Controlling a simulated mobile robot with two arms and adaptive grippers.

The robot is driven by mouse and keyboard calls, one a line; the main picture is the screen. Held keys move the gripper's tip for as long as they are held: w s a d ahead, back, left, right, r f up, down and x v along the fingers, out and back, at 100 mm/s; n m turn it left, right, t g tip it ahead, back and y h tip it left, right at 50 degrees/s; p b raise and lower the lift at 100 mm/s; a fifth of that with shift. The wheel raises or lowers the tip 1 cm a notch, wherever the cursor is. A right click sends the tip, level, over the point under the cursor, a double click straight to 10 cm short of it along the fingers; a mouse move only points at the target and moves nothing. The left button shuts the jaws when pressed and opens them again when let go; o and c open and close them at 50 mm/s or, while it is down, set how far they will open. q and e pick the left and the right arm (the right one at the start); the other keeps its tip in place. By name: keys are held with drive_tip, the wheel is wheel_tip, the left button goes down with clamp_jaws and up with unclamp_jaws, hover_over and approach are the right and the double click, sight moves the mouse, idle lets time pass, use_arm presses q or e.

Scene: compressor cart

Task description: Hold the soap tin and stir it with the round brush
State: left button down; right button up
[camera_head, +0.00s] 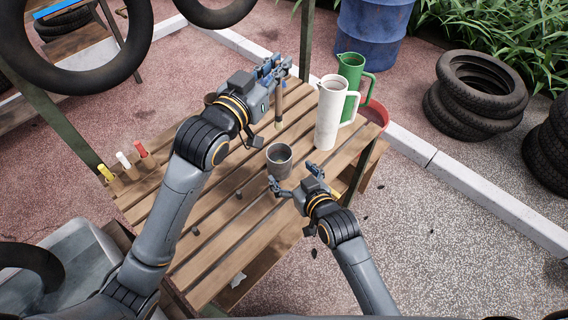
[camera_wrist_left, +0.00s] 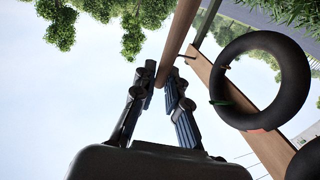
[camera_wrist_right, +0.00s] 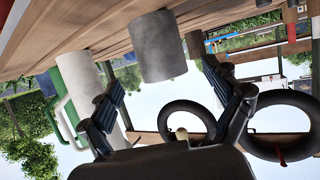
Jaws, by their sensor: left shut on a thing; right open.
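The grey metal soap tin (camera_head: 279,162) stands upright on the slatted wooden table, and its open top shows. My right gripper (camera_head: 294,181) is open just in front of the tin. In the right wrist view the tin (camera_wrist_right: 158,48) lies ahead of the spread fingers (camera_wrist_right: 165,98), apart from them. My left gripper (camera_head: 276,73) is shut on the wooden handle of the round brush (camera_head: 279,104). The brush hangs about upright, bristles down, above and behind the tin. The left wrist view shows its handle (camera_wrist_left: 178,40) between the fingertips.
A white jug (camera_head: 328,118) and a green jug (camera_head: 351,72) stand right of the brush. Coloured-handled tools (camera_head: 122,160) stand at the table's left edge. Small dark bits lie on the front slats (camera_head: 225,230). Tyres (camera_head: 95,75) hang above at left.

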sight(285, 166)
drive_tip(key=x, duration=0.6)
drive_tip(key=shift+w+a, duration=0.1)
drive_tip(key=shift+w, duration=0.1)
drive_tip(key=c, duration=1.4)
use_arm(q)
wheel_tip(285, 166, down, 4)
drive_tip(key=shift+s+a, duration=0.1)
use_arm(e)
drive_tip(key=shift+f, duration=0.1)
drive_tip(key=shift+c, duration=0.2)
use_arm(q)
drive_tip(key=shift+f, duration=5.35)
